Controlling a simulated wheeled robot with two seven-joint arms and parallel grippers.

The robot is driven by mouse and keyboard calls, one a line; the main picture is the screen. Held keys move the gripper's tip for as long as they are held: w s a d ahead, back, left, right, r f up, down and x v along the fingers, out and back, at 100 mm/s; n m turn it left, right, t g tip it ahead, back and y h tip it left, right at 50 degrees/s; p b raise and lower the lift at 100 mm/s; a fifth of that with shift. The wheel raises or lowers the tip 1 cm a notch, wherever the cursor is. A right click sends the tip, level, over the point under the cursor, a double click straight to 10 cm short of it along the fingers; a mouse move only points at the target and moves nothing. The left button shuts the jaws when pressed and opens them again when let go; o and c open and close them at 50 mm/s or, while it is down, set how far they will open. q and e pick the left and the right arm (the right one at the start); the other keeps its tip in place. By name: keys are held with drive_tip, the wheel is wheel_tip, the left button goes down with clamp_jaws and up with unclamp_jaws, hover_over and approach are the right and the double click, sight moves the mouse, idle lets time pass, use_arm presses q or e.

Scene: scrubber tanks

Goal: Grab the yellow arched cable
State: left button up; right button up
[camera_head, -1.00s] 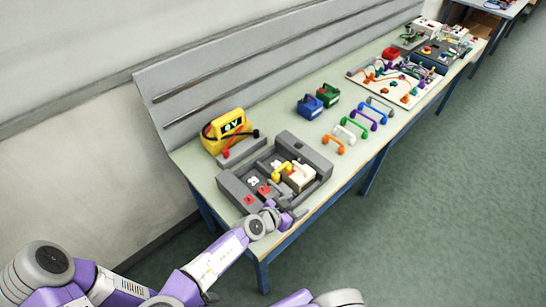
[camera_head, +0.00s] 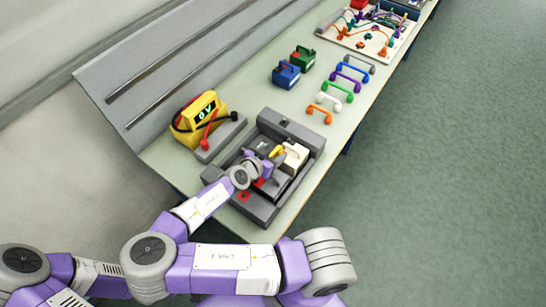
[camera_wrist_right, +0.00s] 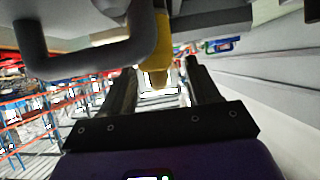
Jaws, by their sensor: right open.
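The yellow arched cable (camera_head: 277,151) is partly hidden in the head view, in the grey tray beside a whitish block. My right gripper (camera_head: 264,166) is over the tray, right at the cable's near side. In the right wrist view, the open fingers (camera_wrist_right: 160,72) stand either side of a yellow piece of the cable (camera_wrist_right: 161,50). I cannot tell whether a finger touches it. My left gripper is not in view.
The grey tray (camera_head: 312,140) has raised walls around the cable. A yellow meter (camera_head: 196,118) with a dark lead stands behind it. Several coloured arched handles (camera_head: 338,92) and blue and green boxes lie further along the table. A thick grey handle (camera_wrist_right: 95,60) looms close in the wrist view.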

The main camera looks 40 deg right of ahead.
drive_tip(key=x, duration=0.2)
drive_tip(key=shift+w+d+f+b, duration=0.1)
drive_tip(key=shift+d+f+b, duration=0.1)
drive_tip(key=shift+b, duration=0.15)
drive_tip(key=shift+r, duration=0.1)
clamp_jaws()
